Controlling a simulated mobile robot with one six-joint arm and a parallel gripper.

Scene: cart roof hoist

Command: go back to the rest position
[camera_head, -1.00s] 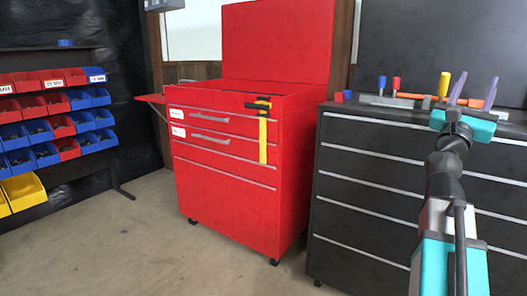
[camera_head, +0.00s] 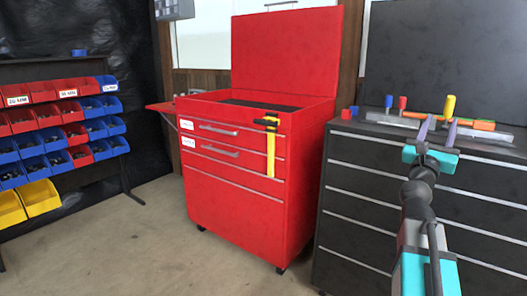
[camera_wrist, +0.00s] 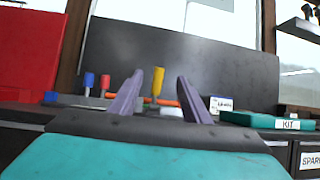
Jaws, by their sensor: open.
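My gripper (camera_head: 437,131) is at the right in the head view, in front of the top of the black drawer cabinet (camera_head: 365,190). Its two purple fingers are apart with nothing held between them. In the wrist view my gripper (camera_wrist: 157,95) also shows open, its fingers pointing toward the dark back panel. A yellow-handled tool (camera_wrist: 157,81) appears between the fingers there, standing behind them on the cabinet top and not gripped.
The red tool cart (camera_head: 235,210) stands left of the black cabinet with its lid raised. A yellow and black tool (camera_head: 270,150) hangs on its front. Bins (camera_head: 40,140) line the left. Tools lie on the cabinet top. The floor at front left is clear.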

